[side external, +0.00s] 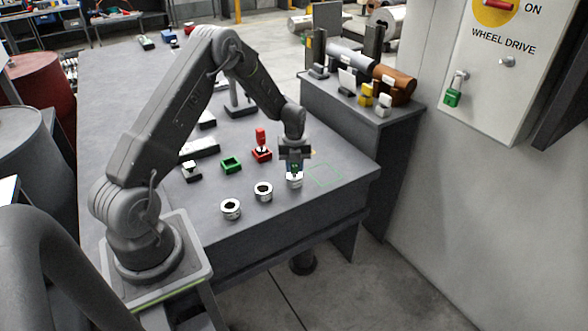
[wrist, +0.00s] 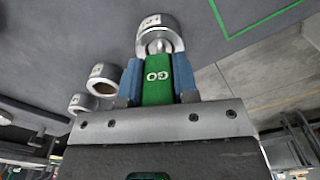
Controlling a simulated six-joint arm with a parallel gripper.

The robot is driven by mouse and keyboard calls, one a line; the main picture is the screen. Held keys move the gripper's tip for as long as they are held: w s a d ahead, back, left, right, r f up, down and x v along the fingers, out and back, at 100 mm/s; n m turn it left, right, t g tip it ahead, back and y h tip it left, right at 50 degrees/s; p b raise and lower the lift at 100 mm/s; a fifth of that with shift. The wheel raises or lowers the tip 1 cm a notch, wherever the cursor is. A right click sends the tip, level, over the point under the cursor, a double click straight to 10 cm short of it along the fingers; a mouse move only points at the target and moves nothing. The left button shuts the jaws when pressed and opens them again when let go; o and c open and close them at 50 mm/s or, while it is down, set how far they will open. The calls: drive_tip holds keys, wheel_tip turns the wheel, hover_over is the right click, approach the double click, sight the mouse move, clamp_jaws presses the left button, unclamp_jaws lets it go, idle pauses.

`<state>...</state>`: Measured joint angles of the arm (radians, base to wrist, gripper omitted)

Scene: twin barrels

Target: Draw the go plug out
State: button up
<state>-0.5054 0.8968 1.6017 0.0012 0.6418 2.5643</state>
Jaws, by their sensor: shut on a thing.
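My gripper (wrist: 157,88) is shut on the green go plug (wrist: 157,78), which is marked "GO" and sits between its blue finger pads. In the side view my gripper (side external: 295,164) points down over a silver ring (side external: 294,181) near the table's right side. In the wrist view the plug's silver end meets this ring (wrist: 160,22); how deep it sits inside cannot be told. A red plug (side external: 260,137) stands upright in a red holder (side external: 262,155). A green square holder (side external: 231,165) is empty, left of it.
Two more silver rings (side external: 263,191) (side external: 230,209) stand in a row to the left. A green outline (side external: 325,175) marks bare table at right. A side bench (side external: 345,113) holds cylinders. A wheel drive panel (side external: 500,70) is on the wall.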

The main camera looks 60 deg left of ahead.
drive_tip(key=shift+r, duration=0.75)
clamp_jaws()
drive_tip(key=shift+r, duration=5.4)
